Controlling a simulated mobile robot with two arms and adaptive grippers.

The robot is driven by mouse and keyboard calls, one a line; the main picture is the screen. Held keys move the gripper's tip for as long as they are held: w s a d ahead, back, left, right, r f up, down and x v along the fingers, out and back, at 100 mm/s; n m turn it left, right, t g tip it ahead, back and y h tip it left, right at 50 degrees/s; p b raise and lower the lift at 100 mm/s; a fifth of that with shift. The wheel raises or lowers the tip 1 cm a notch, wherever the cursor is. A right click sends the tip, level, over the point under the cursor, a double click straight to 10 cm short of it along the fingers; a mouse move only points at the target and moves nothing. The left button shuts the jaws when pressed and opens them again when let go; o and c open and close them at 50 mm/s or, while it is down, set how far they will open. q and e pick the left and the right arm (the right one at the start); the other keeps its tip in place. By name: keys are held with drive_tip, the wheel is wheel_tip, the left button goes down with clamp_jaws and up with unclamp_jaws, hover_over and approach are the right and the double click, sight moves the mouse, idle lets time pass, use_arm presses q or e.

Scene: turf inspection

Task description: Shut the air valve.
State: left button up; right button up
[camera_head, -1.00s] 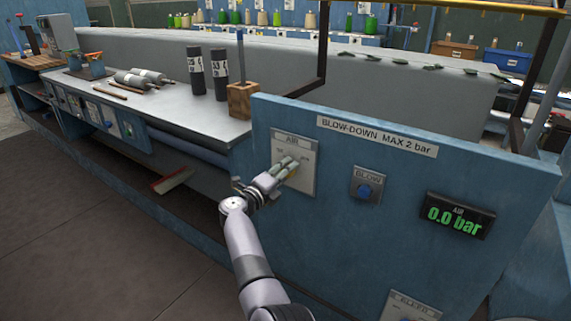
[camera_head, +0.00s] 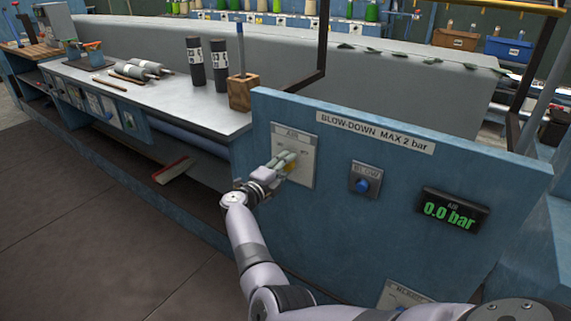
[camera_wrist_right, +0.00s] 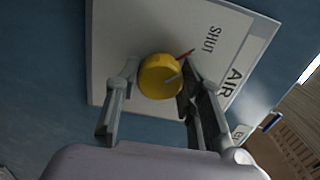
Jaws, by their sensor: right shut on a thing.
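The air valve is a yellow round knob (camera_wrist_right: 158,78) on a pale plate (camera_wrist_right: 112,45) lettered AIR and SHUT in the right wrist view. The knob has a pale pointer line; a red mark is on the plate beside it. The line points a little off the red mark. My right gripper (camera_wrist_right: 162,88) is shut on the knob, a finger on each side. In the head view my right gripper (camera_head: 286,163) covers most of the knob at the AIR plate (camera_head: 306,140). My left gripper is not in view.
The blue panel (camera_head: 430,165) also carries a blue BLOW button (camera_head: 362,185) and a gauge (camera_head: 451,211) reading 0.0 bar. A wooden block (camera_head: 243,93) and dark cylinders (camera_head: 195,62) stand on the bench at left. A red-edged brush (camera_head: 171,170) lies below it.

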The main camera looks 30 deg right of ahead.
drive_tip(key=shift+d+r, duration=0.2)
drive_tip(key=o, duration=1.1)
drive_tip(key=shift+s, duration=0.2)
drive_tip(key=shift+o, duration=0.2)
drive_tip(key=shift+f, duration=0.1)
drive_tip(key=shift+a, duration=0.1)
